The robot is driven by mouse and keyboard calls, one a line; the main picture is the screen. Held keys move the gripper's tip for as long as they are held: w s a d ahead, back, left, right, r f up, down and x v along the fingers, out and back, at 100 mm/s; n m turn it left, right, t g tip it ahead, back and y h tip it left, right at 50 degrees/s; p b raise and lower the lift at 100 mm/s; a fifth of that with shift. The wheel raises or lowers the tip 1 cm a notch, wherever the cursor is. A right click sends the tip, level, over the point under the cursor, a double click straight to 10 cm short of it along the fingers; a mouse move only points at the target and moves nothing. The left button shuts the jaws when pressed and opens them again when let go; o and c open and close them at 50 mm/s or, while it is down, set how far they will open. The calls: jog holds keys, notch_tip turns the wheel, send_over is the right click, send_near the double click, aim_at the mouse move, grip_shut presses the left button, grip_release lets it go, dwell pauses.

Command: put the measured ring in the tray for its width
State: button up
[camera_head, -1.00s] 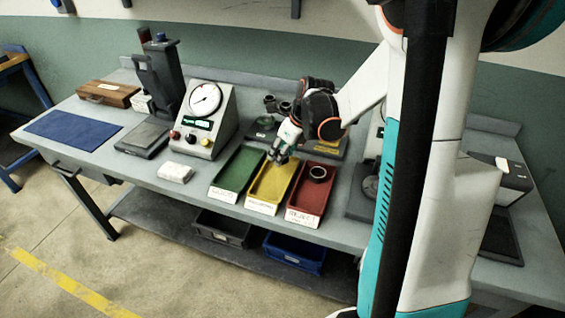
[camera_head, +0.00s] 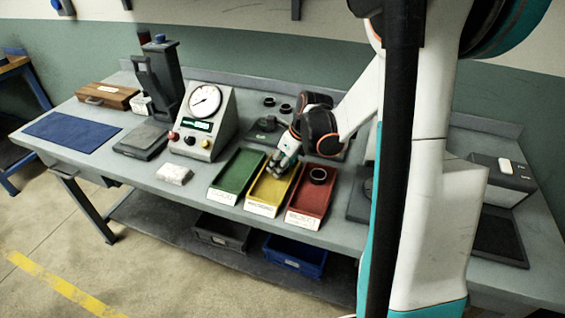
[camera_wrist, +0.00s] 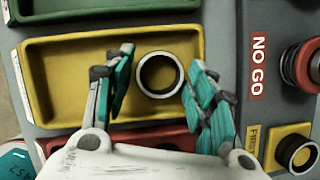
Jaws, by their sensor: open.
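A dark ring (camera_wrist: 160,75) lies in the yellow tray (camera_wrist: 60,85), toward its right end in the wrist view. My gripper (camera_wrist: 158,88) is open, with one finger on each side of the ring; I cannot tell whether either finger touches it. In the head view my gripper (camera_head: 281,163) is low over the far part of the yellow tray (camera_head: 262,195) and hides that ring. The green tray (camera_head: 238,172) is to the left and is empty where visible. The red tray (camera_head: 308,208) is to the right and holds another dark ring (camera_head: 318,175).
The dial gauge (camera_head: 207,115) stands behind the green tray. A red gauge piece (camera_wrist: 302,65) stands beside a NO GO label (camera_wrist: 258,65). A ring (camera_wrist: 298,153) sits on a yellow pad. A white block (camera_head: 174,175) lies left of the trays. The blue mat (camera_head: 72,130) is bare.

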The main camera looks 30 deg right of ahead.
jog(key=p+v, duration=0.4)
jog(key=v, duration=0.8)
jog(key=shift+r, duration=0.15)
